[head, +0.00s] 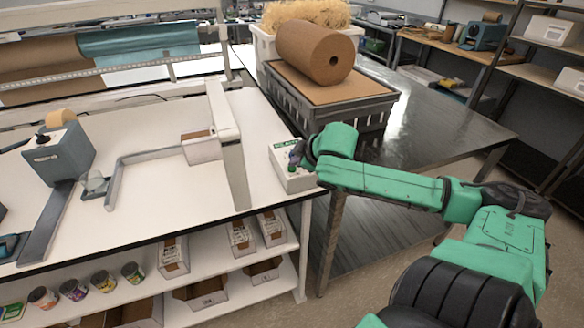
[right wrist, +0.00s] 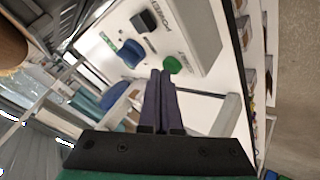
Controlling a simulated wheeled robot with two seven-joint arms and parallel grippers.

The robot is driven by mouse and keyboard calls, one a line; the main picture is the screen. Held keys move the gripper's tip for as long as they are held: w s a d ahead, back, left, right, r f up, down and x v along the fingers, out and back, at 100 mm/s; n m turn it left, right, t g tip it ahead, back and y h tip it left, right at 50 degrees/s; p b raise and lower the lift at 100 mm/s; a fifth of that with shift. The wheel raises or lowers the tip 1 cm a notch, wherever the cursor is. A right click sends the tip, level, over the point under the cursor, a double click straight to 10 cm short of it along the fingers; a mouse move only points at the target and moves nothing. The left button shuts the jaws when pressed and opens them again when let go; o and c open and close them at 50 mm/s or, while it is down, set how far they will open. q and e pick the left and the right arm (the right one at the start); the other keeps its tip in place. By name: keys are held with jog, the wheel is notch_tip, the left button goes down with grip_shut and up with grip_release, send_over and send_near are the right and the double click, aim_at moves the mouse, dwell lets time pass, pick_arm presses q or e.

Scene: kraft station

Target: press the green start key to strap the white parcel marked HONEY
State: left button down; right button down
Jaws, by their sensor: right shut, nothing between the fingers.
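A white control box (head: 292,178) stands at the right end of the white bench, beside the strapping arch (head: 230,145). In the right wrist view its panel shows the round green start key (right wrist: 172,64), a blue knob (right wrist: 131,53) and a black switch. My right gripper (head: 296,156) is over the box. Its dark fingers (right wrist: 160,74) are together and empty, with the tips just beside the green key in the picture; I cannot tell whether they touch it. A white parcel with a brown top (head: 201,147) sits at the arch's left side; its marking is not readable. My left gripper is out of view.
A dark crate (head: 330,100) with a brown paper roll (head: 315,52) stands behind the box on a dark table. A tape dispenser (head: 60,150) is on the left of the bench. Jars and cartons fill the shelf below. The bench front is mostly clear.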

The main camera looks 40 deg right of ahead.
aim_at(295, 171)
jog(key=shift+f, duration=0.3)
dwell(0.5)
jog(key=shift+r+p, duration=0.9)
jog(key=shift+p, duration=0.15)
notch_tip(295, 171, up, 5)
jog(key=p, duration=0.6)
jog(key=shift+r, duration=0.1)
